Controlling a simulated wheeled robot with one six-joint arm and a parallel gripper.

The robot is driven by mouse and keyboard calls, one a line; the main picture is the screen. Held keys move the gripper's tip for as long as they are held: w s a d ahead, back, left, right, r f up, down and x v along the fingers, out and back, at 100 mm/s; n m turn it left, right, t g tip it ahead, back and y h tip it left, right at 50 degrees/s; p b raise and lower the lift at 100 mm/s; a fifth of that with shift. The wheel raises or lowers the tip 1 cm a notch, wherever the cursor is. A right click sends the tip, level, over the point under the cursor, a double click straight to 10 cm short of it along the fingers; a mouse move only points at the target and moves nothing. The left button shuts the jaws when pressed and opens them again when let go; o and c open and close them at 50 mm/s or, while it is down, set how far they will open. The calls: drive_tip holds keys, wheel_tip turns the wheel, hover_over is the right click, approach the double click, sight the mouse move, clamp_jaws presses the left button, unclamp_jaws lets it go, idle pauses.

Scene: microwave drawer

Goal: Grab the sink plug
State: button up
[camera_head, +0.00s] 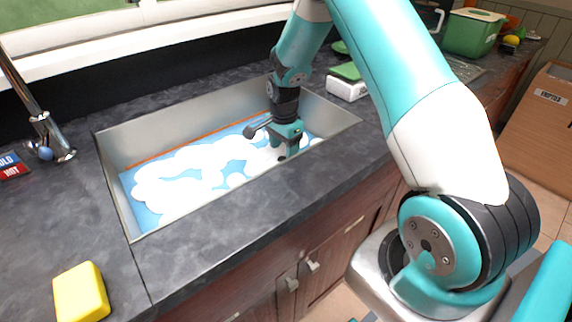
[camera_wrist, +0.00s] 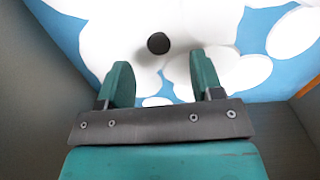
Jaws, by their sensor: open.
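A small dark round thing, which looks like the sink plug (camera_wrist: 158,43), shows in the wrist view among white foam, just beyond and between my fingertips. I cannot make it out in the head view, where my gripper and the foam may hide it. My gripper (camera_head: 283,156) points down into the right part of the sink (camera_head: 165,122), low over the foam. In the wrist view my gripper (camera_wrist: 162,66) has its two teal fingers apart with nothing between them. The plug is apart from both fingers.
White suds (camera_head: 185,178) on blue water cover the sink floor. Metal sink walls and the dark countertop (camera_head: 225,243) surround my gripper. A faucet (camera_head: 45,125) stands at left, a yellow sponge (camera_head: 81,293) at front left. A white-and-green box (camera_head: 346,85) sits behind right.

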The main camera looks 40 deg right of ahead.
sight(282, 158)
drive_tip(key=f, duration=0.3)
drive_tip(key=f+p, duration=0.1)
drive_tip(key=f, duration=0.1)
drive_tip(key=shift+a, duration=0.3)
drive_tip(key=c, duration=1)
